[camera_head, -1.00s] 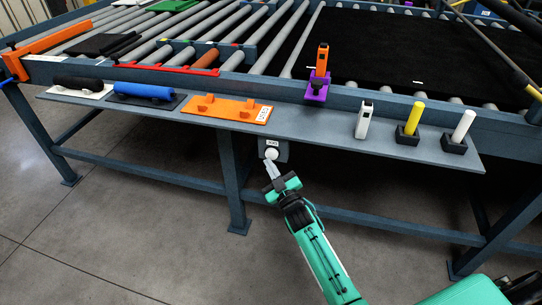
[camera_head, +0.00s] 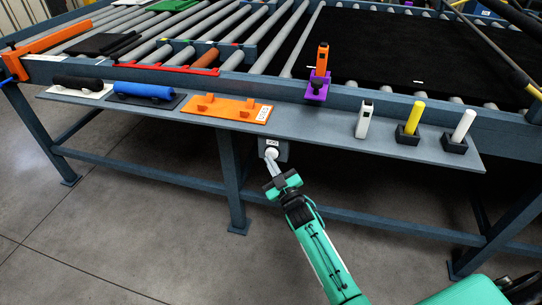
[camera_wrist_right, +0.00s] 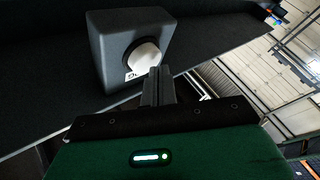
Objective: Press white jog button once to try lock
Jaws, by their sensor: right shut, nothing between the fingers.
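The white jog button (camera_head: 271,153) sits on a grey box (camera_head: 281,145) under the shelf's front edge, below a small label. My right gripper (camera_head: 271,162) is shut and empty, with its fingertips at the button's lower side. In the right wrist view the white button (camera_wrist_right: 144,57) faces me on the grey box (camera_wrist_right: 112,33), and the tips of the shut fingers (camera_wrist_right: 159,75) overlap its lower right part. I cannot tell whether the tips touch the button or whether it is pushed in. My left gripper is not in view.
The shelf (camera_head: 320,140) above the box holds an orange plate (camera_head: 227,108), a blue roller (camera_head: 147,91), a white handheld device (camera_head: 364,120), and yellow (camera_head: 415,118) and white (camera_head: 463,126) sticks in black holders. A table leg (camera_head: 233,185) stands left of my gripper.

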